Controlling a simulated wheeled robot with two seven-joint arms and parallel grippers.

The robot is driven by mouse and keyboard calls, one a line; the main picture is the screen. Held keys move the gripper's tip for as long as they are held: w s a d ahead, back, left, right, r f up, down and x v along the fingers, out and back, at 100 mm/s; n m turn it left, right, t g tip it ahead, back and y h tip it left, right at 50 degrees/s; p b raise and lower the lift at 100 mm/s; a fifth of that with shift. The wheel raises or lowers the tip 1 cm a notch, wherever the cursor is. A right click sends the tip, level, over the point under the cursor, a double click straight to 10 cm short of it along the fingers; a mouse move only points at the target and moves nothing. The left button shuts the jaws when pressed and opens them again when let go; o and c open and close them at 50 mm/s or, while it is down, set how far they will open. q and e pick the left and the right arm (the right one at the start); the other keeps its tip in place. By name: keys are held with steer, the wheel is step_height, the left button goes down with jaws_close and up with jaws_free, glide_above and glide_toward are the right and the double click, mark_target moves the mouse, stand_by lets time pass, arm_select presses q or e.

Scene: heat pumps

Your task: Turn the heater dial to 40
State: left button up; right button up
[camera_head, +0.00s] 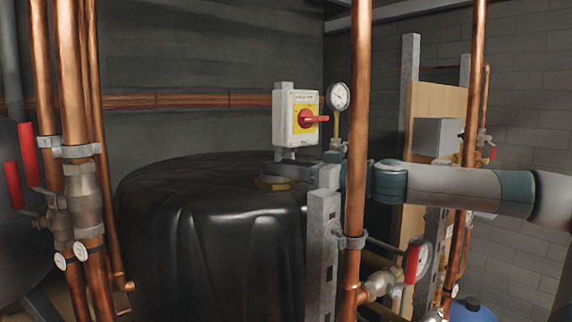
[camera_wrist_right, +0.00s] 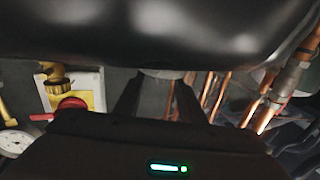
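The heater dial (camera_head: 307,118) is a red rotary knob with a handle pointing right. It sits on a yellow plate on a grey-white box (camera_head: 284,128) above the black tank. The dial also shows at the left in the right wrist view (camera_wrist_right: 70,105); its number marks are too small to read. My right gripper (camera_head: 272,171) reaches in from the right, behind a copper pipe, and is below the box near the tank top. In the wrist view its dark fingers (camera_wrist_right: 157,88) are apart with nothing seen between them. It is not touching the dial. My left gripper is out of view.
The black tank (camera_head: 200,235) fills the middle. A copper pipe (camera_head: 359,110) stands in front of my right arm, beside a grey metal post (camera_head: 323,250). A round gauge (camera_head: 339,96) is right of the box. More pipes and red-handled valves (camera_head: 58,212) stand at left.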

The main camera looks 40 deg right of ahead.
jaws_close()
steer(key=shift+d+y, duration=0.1)
steer(key=shift+y, duration=0.2)
steer(key=shift+w+d+f+n+g+y, duration=0.15)
steer(key=shift+n+g+y, duration=0.15)
steer(key=shift+n+y, duration=0.45)
steer(key=shift+d+r+n+g+y, duration=0.15)
steer(key=shift+n+g+y, duration=0.15)
steer(key=shift+n+y, duration=0.4)
steer(key=shift+g+y, duration=0.3)
steer(key=shift+y, duration=0.25)
